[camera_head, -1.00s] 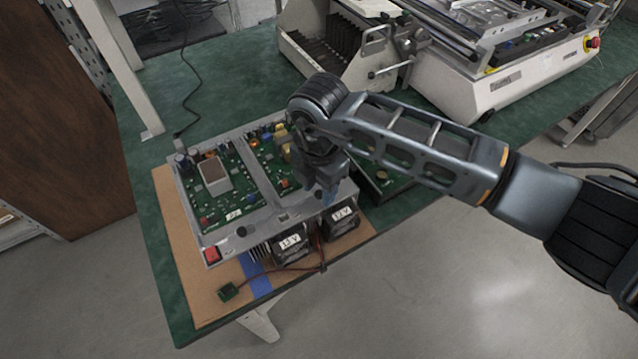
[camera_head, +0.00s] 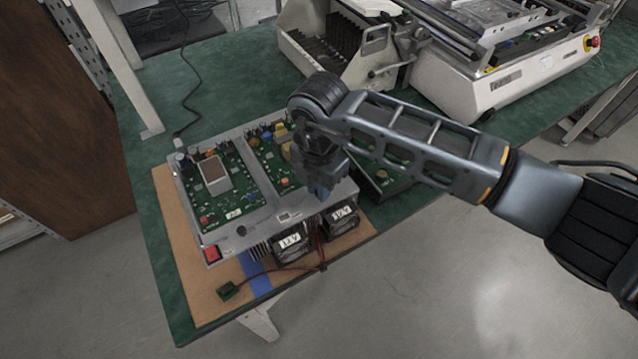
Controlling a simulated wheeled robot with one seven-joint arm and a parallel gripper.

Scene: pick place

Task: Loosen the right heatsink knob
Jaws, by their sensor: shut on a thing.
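The device (camera_head: 262,221) is a silver frame with green circuit boards and lies on a brown board on the green table. A small dark knob (camera_head: 242,231) shows on its front ledge at the left. My gripper (camera_head: 320,192) points down over the right part of the same ledge, its blue fingertips close together. It is shut on the right heatsink knob, which the fingers hide. Heatsink fins (camera_head: 262,253) show under the ledge.
Two black fans (camera_head: 292,246) with white labels sit below the front ledge. A red switch (camera_head: 212,254) is at the front left corner. A loose green connector (camera_head: 228,291) lies on the brown board (camera_head: 205,300). A white machine (camera_head: 500,75) stands behind.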

